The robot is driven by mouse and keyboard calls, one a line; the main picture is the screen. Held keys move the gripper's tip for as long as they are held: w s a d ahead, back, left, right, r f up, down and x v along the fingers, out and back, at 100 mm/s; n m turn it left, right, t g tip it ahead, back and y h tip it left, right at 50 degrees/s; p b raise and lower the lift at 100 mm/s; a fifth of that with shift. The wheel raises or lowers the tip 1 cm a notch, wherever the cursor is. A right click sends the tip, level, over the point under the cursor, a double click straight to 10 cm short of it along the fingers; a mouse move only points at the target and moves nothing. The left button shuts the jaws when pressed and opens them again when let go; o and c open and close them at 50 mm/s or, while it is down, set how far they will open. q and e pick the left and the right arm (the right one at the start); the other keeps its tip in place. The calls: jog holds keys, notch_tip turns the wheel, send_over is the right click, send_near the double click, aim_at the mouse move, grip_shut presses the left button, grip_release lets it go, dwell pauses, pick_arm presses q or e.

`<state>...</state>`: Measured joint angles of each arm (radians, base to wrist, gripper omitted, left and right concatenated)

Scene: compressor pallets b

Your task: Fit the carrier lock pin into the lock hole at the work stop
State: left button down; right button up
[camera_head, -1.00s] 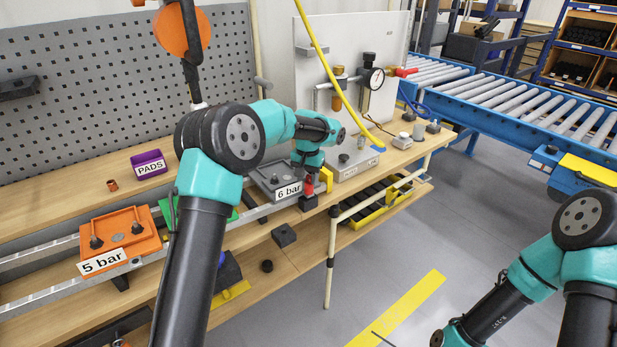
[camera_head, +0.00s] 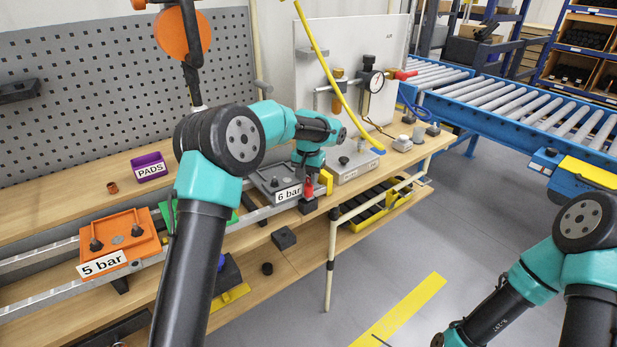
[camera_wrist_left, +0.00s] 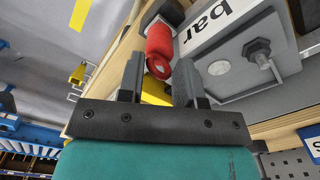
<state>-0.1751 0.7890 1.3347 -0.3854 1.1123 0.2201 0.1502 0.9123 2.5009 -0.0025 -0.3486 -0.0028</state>
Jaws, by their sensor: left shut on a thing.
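The red lock pin (camera_head: 309,189) stands at a small dark block (camera_head: 308,206) beside the grey carrier (camera_head: 271,180) labelled "6 bar", near the yellow piece at the rail's right end. My left gripper (camera_head: 307,176) reaches down over it and is shut on the pin's upper end. In the left wrist view the red pin (camera_wrist_left: 158,42) shows between and beyond the fingertips of my left gripper (camera_wrist_left: 160,75), close to the carrier's edge (camera_wrist_left: 205,25). The lock hole is hidden, so I cannot tell how deep the pin sits. My right gripper is out of view.
An orange carrier (camera_head: 140,240) labelled "5 bar" sits further left on the rails. A purple PADS bin (camera_head: 149,166) stands on the bench behind. A white panel with a gauge (camera_head: 374,81) and a yellow hose (camera_head: 333,80) rise behind the left gripper.

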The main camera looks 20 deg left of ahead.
pick_arm(q)
jog(key=shift+a, duration=0.1)
jog(key=c, duration=0.7)
grip_release()
notch_tip(320, 180, up, 17)
jog(key=shift+r, duration=0.15)
